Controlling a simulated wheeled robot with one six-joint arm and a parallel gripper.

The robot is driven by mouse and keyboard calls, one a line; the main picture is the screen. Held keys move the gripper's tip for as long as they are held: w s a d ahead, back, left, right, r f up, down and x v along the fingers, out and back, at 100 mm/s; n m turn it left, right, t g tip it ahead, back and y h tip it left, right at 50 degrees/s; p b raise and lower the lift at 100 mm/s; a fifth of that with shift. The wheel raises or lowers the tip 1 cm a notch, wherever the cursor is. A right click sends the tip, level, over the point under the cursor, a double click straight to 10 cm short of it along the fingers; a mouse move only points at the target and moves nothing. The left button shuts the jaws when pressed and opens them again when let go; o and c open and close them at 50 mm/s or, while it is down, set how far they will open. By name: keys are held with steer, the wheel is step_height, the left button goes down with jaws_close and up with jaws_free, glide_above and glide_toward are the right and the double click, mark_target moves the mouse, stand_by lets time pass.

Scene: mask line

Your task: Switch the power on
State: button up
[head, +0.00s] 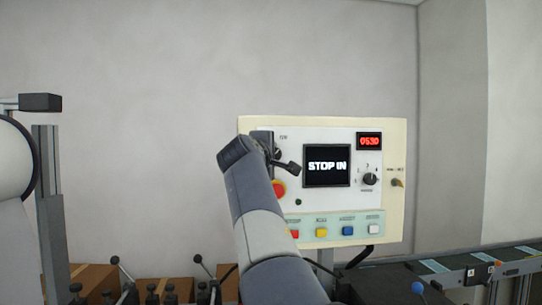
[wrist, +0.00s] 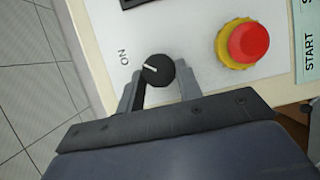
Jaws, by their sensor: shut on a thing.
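The control panel (head: 397,225) is a cream box on the wall side with a white face. Its black round power knob (wrist: 157,68) shows in the wrist view beside the printed word ON, with a pale mark on its face. My gripper (wrist: 160,84) has one finger on each side of the knob and is shut on it. In the head view my gripper (head: 284,160) is at the panel's upper left, and my arm hides much of that area.
A red emergency button (wrist: 249,42) on a yellow ring sits close to the right of the knob. Coloured buttons (head: 347,231) line the panel's bottom, and a selector knob (head: 370,179) is at right. A conveyor (head: 480,262) runs at lower right. Cardboard boxes (head: 95,279) are at lower left.

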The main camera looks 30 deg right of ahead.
steer(key=o, duration=1)
steer(key=b+v, duration=0.4)
steer(key=v, duration=0.6)
steer(key=shift+s+a, duration=0.25)
steer(key=shift+s, duration=0.1)
steer(key=p+x, duration=0.4)
steer(key=x, duration=0.6)
steer(key=shift+w+d+n, duration=0.25)
steer(key=shift+w+n, duration=0.05)
steer(key=shift+w, duration=0.05)
